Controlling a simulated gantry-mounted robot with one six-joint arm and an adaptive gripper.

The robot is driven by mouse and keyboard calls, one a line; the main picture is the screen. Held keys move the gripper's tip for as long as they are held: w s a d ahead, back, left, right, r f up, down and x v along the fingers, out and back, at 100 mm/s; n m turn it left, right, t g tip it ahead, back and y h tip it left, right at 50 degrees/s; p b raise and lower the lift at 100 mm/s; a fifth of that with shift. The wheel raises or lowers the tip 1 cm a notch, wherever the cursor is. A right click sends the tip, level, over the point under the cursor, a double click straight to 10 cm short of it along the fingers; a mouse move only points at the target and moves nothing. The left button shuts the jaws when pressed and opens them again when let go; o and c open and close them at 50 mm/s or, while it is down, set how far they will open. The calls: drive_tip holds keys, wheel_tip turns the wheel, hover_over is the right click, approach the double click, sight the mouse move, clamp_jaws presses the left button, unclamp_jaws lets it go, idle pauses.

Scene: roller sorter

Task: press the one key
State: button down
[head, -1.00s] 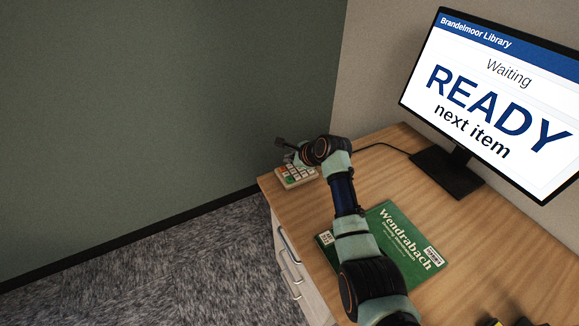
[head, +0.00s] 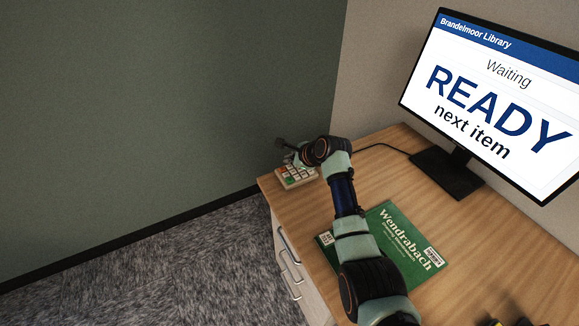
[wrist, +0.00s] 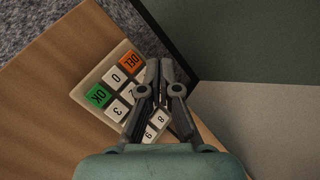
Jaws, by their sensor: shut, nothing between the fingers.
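The keypad (wrist: 95,82) lies at the desk's corner and shows green OK, orange DEL and white number keys in the wrist view. It also shows in the head view (head: 298,182), partly behind my arm. My gripper (wrist: 160,66) is shut and empty, its fingertips over the keypad beside the DEL key (wrist: 131,62). The 2 key is partly covered and the 0 key (wrist: 116,76) is clear. The one key is hidden behind the fingers. I cannot tell whether the tips touch a key.
A green book (head: 400,235) lies on the desk (head: 385,170) beside my arm. A monitor (head: 490,95) at the right reads "Waiting, READY, next item". Walls stand behind the keypad, and the desk edge drops to carpet (head: 200,265) at the left.

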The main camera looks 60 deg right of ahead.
sight(291, 168)
drive_tip(key=shift+f, duration=0.45)
drive_tip(key=shift+f, duration=0.45)
idle(0.7)
drive_tip(key=shift+r+p, duration=0.9)
drive_tip(key=shift+p, duration=0.45)
wheel_tip(291, 168, up, 5)
drive_tip(key=p, duration=0.5)
drive_tip(key=shift+r+p, duration=0.1)
drive_tip(key=shift+p, duration=0.25)
